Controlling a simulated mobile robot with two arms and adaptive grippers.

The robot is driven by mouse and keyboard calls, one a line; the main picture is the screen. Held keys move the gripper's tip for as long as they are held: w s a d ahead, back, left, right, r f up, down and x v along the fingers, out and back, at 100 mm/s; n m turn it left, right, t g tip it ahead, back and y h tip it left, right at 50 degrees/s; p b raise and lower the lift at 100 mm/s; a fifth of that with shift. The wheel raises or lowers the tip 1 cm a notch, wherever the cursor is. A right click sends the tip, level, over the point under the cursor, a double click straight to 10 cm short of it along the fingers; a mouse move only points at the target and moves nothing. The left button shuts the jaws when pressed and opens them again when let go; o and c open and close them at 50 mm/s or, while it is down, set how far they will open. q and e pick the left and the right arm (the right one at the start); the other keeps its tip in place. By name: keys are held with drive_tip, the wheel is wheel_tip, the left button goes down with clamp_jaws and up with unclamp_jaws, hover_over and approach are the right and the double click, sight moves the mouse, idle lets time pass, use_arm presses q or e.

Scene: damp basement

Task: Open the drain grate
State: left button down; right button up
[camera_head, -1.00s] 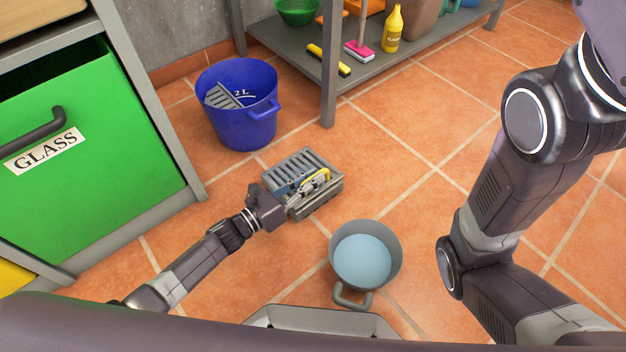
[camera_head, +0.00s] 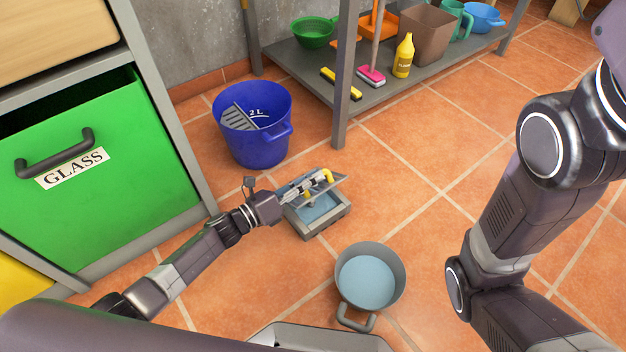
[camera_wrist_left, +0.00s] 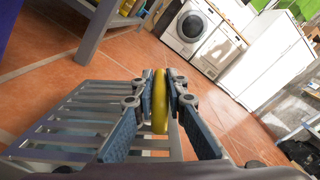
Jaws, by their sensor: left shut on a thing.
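The drain grate (camera_head: 328,184) is grey and slatted. It is tilted up over a grey square drain frame (camera_head: 333,222), whose inside shows pale blue water. A yellow handle (camera_head: 327,176) stands on the grate. My left gripper (camera_head: 318,178) is at the grate and shut on the handle. In the left wrist view the two fingers press on the yellow handle (camera_wrist_left: 160,105) from both sides, and the grate's slats (camera_wrist_left: 75,130) show below and to the left. My right arm shows at the right of the head view, but its gripper is out of the picture.
A blue bucket (camera_head: 262,145) stands behind the drain. A grey pot (camera_head: 387,257) of pale blue liquid stands in front of it. A green GLASS bin (camera_head: 130,190) is at left, a metal shelf (camera_head: 343,100) behind. Tiled floor to the right is clear.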

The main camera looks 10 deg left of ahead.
use_arm(q)
drive_tip(key=shift+w+a+r, duration=0.1)
drive_tip(key=shift+a, duration=0.1)
drive_tip(key=c, duration=1.9)
unclamp_jaws()
drive_tip(key=shift+c, duration=0.2)
drive_tip(key=v, duration=1.2)
drive_tip(key=shift+c, duration=0.2)
